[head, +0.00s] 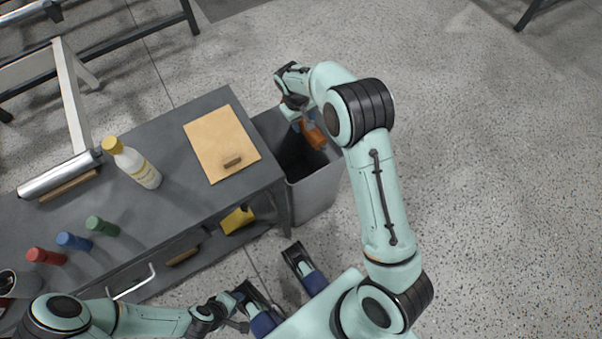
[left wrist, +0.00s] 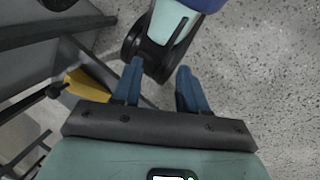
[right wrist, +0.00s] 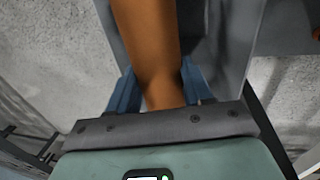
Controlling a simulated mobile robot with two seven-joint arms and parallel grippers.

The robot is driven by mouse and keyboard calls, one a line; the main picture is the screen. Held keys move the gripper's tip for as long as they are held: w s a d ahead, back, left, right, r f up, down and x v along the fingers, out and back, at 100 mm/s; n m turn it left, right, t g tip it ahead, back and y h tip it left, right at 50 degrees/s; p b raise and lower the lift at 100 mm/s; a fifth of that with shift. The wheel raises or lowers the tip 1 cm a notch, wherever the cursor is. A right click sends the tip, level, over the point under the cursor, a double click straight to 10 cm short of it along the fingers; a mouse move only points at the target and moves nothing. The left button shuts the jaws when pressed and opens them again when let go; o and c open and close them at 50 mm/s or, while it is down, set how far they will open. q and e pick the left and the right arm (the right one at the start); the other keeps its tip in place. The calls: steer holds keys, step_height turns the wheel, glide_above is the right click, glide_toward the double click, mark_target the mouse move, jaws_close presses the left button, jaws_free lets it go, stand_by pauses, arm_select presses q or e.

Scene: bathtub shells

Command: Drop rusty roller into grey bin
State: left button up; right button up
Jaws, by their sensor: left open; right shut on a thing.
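The rusty roller (head: 313,134) is an orange-brown piece held by my right gripper (head: 299,118) over the mouth of the grey bin (head: 318,190). In the right wrist view the roller (right wrist: 148,45) lies between the blue fingers, which are shut on it, with grey bin walls around it. How far it sits above or below the rim is hard to tell. The bin's inside looks dark and its floor is hidden. My left gripper (left wrist: 161,82) is open and empty, low beside the desk front, with part of my own base beyond its fingers.
The grey desk (head: 165,208) stands left of the bin, bearing a tan board (head: 215,135), a white bottle (head: 140,170), a foil-like roll (head: 60,172) and red, blue and green cylinders (head: 75,241). A yellow item (head: 237,220) sits on its lower shelf. Speckled floor is free at right.

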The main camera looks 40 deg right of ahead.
step_height(320, 180, down, 3)
steer(key=shift+r+b, duration=0.2)
steer(key=shift+b, duration=0.55)
steer(key=shift+w+f, duration=0.1)
steer(key=shift+f, duration=0.2)
arm_select(q)
steer(key=shift+t+y, duration=0.3)
steer(key=shift+t, duration=0.3)
steer(key=w+f, duration=0.1)
steer(key=w+a+f, duration=0.1)
steer(key=w, duration=0.1)
steer(key=shift+w+a+f, duration=0.35)
steer(key=shift+f, duration=0.05)
arm_select(e)
steer(key=o, duration=1.5)
arm_select(q)
steer(key=s+d+r+g+p, duration=0.1)
steer(key=s+d+r+p, duration=0.1)
steer(key=s+r, duration=0.1)
steer(key=shift+s+r+g+p, duration=0.3)
steer(key=shift+s, duration=0.5)
arm_select(e)
steer(key=r, duration=0.4)
steer(key=a+r, duration=0.1)
steer(key=r, duration=0.4)
steer(key=a+r, duration=0.1)
steer(key=r, duration=0.3)
steer(key=shift+w+a+r, duration=0.15)
steer(key=shift+a, duration=0.05)
